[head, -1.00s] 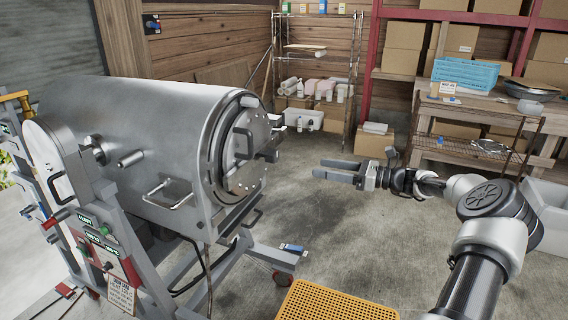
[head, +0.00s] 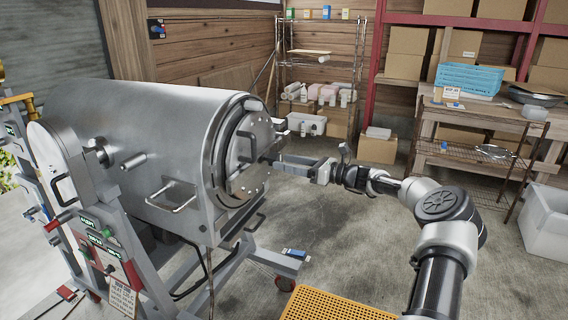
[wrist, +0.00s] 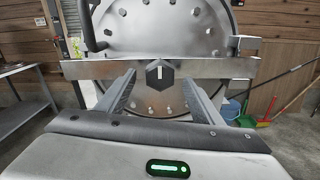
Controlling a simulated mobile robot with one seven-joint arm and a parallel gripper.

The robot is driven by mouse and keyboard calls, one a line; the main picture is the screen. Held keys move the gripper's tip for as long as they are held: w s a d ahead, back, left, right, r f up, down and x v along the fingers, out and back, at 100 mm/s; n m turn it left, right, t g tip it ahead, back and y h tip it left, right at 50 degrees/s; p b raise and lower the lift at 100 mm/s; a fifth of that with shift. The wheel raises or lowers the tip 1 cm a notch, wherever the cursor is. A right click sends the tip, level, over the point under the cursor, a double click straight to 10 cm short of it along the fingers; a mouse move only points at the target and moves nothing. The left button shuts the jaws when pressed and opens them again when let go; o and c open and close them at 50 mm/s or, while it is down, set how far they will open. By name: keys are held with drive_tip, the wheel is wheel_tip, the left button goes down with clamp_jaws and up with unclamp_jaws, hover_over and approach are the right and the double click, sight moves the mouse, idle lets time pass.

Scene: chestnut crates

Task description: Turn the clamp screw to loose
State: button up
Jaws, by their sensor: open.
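The clamp screw (wrist: 160,75) shows in the wrist view as a dark hexagonal knob with an upright white mark. It sits at the middle of a metal crossbar (wrist: 220,68) over the round door (wrist: 195,30) of the steel drum (head: 145,145). My gripper (wrist: 160,84) is open, with one finger to the left of the knob and one to the right, and a gap on both sides. In the head view my gripper (head: 277,162) is at the drum's door. There the knob is hard to make out.
A black handle (wrist: 95,25) stands out from the door at upper left in the wrist view. In the head view a yellow grate (head: 335,304) lies in front, and a wire shelf (head: 480,150) stands at right. Floor is clear between drum and shelves.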

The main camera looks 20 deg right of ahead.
drive_tip(key=shift+x, duration=0.8)
drive_tip(key=c, duration=1.1)
drive_tip(key=shift+o, duration=0.2)
